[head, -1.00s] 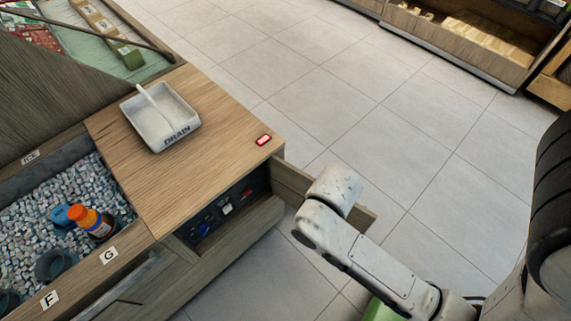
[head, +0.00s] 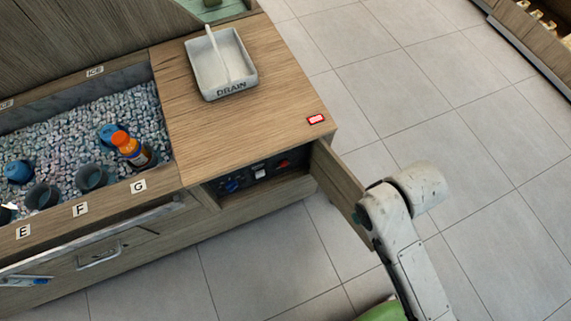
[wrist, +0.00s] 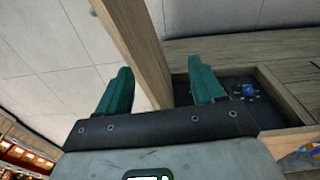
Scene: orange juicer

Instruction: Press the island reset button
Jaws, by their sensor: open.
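A recessed control panel (head: 258,174) sits in the end of the wooden island, below the counter top. It carries a blue knob (head: 232,185), a white switch (head: 259,171) and a small red control (head: 283,162); which is the reset button I cannot tell. The panel's wooden door (head: 338,182) hangs open. My gripper is mostly hidden behind my arm in the head view. In the wrist view my gripper (wrist: 160,66) is open, with teal fingers on either side of the door's edge (wrist: 132,45); contact is unclear. The blue knob (wrist: 248,90) shows right of the fingers.
A white DRAIN tray (head: 222,68) and a red-edged tag (head: 316,119) are on the counter top. An ice bin (head: 75,135) with bottles and cups lies to the left. Handled drawer fronts (head: 100,255) line the island's front. Tiled floor is clear at the right.

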